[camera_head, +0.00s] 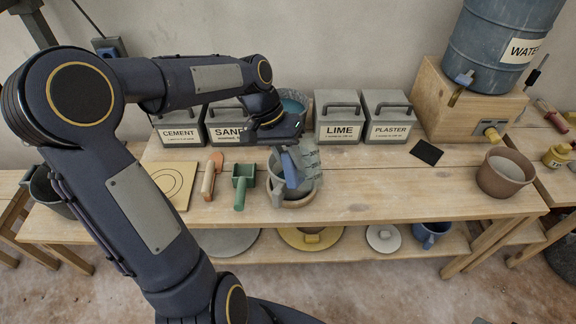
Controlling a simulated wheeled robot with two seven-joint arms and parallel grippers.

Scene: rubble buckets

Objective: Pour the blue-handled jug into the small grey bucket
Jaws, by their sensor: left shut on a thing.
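My left gripper (288,143) reaches over the middle of the table and is shut on the blue handle (292,168) of the jug. The jug's grey body (310,158) shows just right of the handle. A small grey bucket (279,188) stands below and partly behind the jug, on a round tan base (299,201). The jug and bucket overlap in this view, so their gap and the jug's exact tilt are hard to tell. The contents of both are hidden. My right gripper is out of view.
Bins marked LIME (338,130), PLASTER (386,130) and CEMENT (180,134) line the back. A brown bucket (506,175) stands right. The table's front right is clear.

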